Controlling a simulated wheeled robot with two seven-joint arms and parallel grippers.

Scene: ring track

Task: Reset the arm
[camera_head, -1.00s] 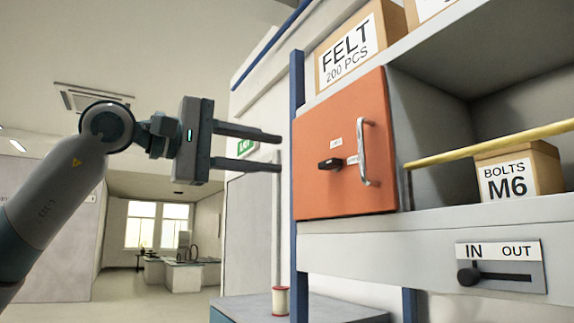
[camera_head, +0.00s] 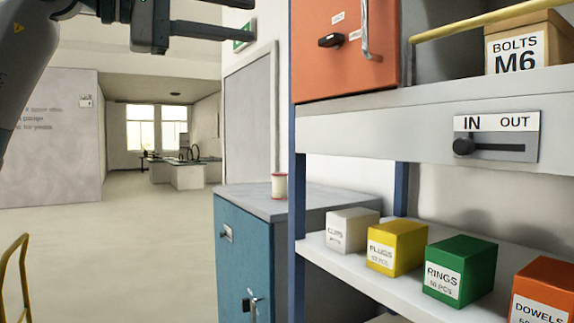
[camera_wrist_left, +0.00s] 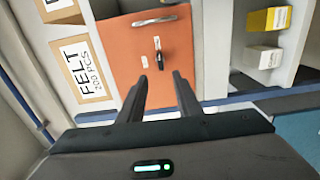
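My left gripper (camera_head: 200,22) is at the top left of the head view, partly cut off by the top edge. Its two dark fingers point right and stand apart with nothing between them. The left wrist view also shows both fingers (camera_wrist_left: 160,95) apart and empty, in front of an orange door (camera_wrist_left: 155,50). In the head view the orange door (camera_head: 350,75) is shut, with a black knob and a metal handle, to the right of the fingers and apart from them. My right gripper is in neither view.
A slider plate marked IN and OUT (camera_head: 497,137) is on the shelf front, its knob at IN. Several small boxes, including a green RINGS box (camera_head: 460,270), line the lower shelf. A blue cabinet (camera_head: 240,255) bears a spool (camera_head: 279,186). Open floor (camera_head: 130,250) lies to the left.

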